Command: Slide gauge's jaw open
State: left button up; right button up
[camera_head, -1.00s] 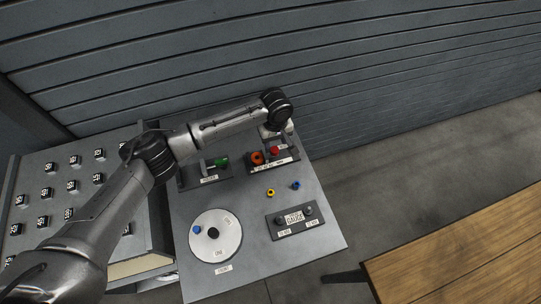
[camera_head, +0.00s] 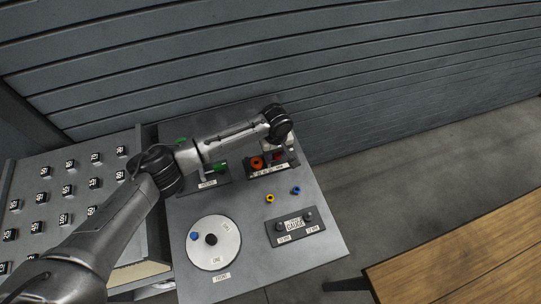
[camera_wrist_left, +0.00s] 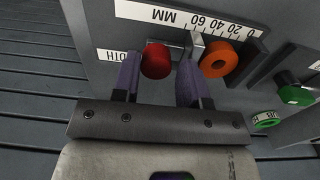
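The gauge (camera_head: 270,170) is a dark block on the grey bench with a white MM scale. It carries an orange ring (camera_head: 256,162) and a red knob (camera_head: 279,157). In the left wrist view the red knob (camera_wrist_left: 156,60) and orange ring (camera_wrist_left: 219,59) sit side by side, with a grey upright plate (camera_wrist_left: 194,47) between them near the scale (camera_wrist_left: 185,17). My left gripper (camera_wrist_left: 157,78) is open, its two purple fingers on either side of the red knob with small gaps. In the head view it partly hides the knob. My right gripper is out of view.
Left of the gauge stands another fixture with a green knob (camera_head: 219,168). A white disc (camera_head: 214,242), a yellow ring (camera_head: 270,199), a blue piece (camera_head: 296,190) and a dark gauge-labelled block (camera_head: 295,227) are on the bench. A slatted wall (camera_head: 400,70) rises behind.

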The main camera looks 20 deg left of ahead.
aim_at(280, 153)
pick_arm(q)
jog(key=shift+s+a+f, duration=0.15)
jog(key=shift+a+f, duration=0.25)
jog(key=shift+f, duration=0.3)
jog(key=shift+c, duration=0.3)
jog(key=shift+w+d, duration=0.55)
jog(key=shift+d, duration=0.1)
jog(key=o, duration=0.7)
jog(key=shift+w+d, duration=0.15)
jog(key=shift+r, duration=0.15)
jog(key=r+p, duration=0.2)
jog(key=p, duration=0.1)
jog(key=shift+s+r, duration=0.2)
jog(key=shift+r, duration=0.1)
jog(key=shift+w+r+p, duration=0.1)
jog(key=shift+r+p, duration=0.8)
jog(key=shift+p, duration=0.25)
notch_tip(280, 153, up, 3)
jog(key=p, duration=0.4)
jog(key=shift+d+r, duration=0.1)
